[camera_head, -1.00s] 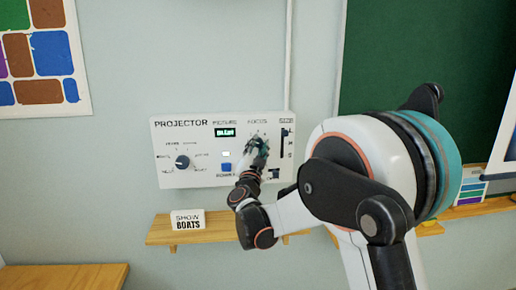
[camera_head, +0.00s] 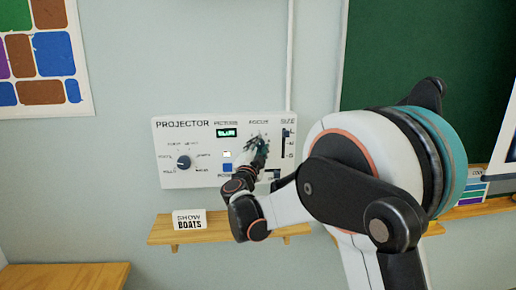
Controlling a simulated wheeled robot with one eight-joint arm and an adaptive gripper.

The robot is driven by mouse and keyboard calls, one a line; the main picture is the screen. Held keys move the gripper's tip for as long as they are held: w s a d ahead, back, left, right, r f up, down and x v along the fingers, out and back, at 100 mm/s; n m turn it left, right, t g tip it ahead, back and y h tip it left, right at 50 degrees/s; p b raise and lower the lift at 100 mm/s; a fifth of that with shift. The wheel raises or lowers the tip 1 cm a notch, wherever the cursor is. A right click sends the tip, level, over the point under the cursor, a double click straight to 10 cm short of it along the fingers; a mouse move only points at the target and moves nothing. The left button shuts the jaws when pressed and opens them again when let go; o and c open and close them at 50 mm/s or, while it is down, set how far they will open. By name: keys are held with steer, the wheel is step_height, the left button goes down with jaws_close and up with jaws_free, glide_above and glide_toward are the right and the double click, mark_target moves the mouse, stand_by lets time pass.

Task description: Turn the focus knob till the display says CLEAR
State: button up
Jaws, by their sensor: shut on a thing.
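The white projector panel (camera_head: 205,180) is fixed to the wall, with the labels PROJECTOR, PICTURE and FOCUS along its top. A small display (camera_head: 226,132) under PICTURE is lit green; its word is too small to read. My gripper (camera_head: 258,146) is at the panel under the FOCUS label, shut on the focus knob. My fingers and wrist hide the knob. A dark dial (camera_head: 184,162) with words around it is at the panel's left. A blue button (camera_head: 227,168) sits below a small white square (camera_head: 227,154).
A slider (camera_head: 285,143) is at the panel's right edge, close to my gripper. A wooden shelf (camera_head: 215,233) below holds a SHOW BOATS card (camera_head: 189,219). A green chalkboard (camera_head: 440,50) is at right.

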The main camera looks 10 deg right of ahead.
steer(key=o, duration=1)
steer(key=shift+o, duration=0.2)
steer(key=v, duration=1.2)
